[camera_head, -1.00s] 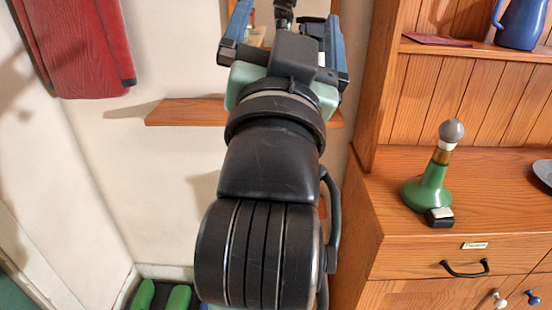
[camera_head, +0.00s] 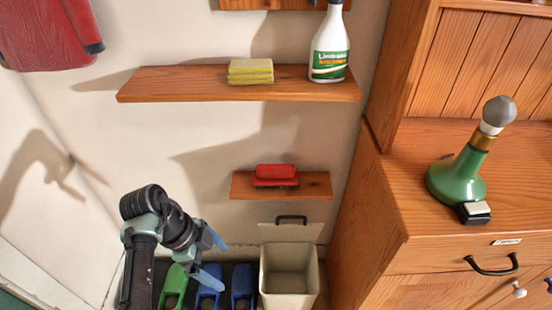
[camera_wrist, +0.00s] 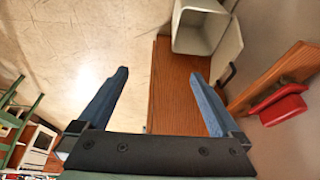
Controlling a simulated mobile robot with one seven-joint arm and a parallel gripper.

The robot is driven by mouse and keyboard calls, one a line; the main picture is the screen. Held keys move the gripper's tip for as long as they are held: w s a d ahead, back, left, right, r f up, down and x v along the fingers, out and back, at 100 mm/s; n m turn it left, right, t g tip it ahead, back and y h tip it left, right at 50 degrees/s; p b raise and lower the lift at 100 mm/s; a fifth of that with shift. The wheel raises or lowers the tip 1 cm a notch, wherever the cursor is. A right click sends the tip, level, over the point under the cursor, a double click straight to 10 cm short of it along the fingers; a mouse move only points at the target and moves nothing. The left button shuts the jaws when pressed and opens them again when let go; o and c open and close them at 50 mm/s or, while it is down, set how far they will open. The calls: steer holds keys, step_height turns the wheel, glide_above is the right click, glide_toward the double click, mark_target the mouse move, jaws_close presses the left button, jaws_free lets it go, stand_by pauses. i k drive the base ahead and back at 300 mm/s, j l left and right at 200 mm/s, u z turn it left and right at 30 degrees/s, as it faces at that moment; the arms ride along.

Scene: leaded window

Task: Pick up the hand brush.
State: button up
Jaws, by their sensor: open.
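A red block-like object, which looks like the hand brush (camera_head: 276,174), lies on the small lower wooden shelf (camera_head: 318,187) on the wall. It also shows at the right of the wrist view (camera_wrist: 284,106). My gripper (camera_head: 217,255) is open, low and to the left of that shelf, apart from the brush. In the wrist view the two blue fingers (camera_wrist: 160,74) are spread, with nothing held between them.
An open beige bin (camera_head: 290,272) stands below the shelf, beside blue and green items (camera_head: 208,287). A longer shelf above (camera_head: 190,83) holds yellow sponges (camera_head: 250,71) and a spray bottle (camera_head: 329,45). A wooden cabinet (camera_head: 420,215) stands right.

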mark_target(270, 175)
steer(key=i, duration=1.1)
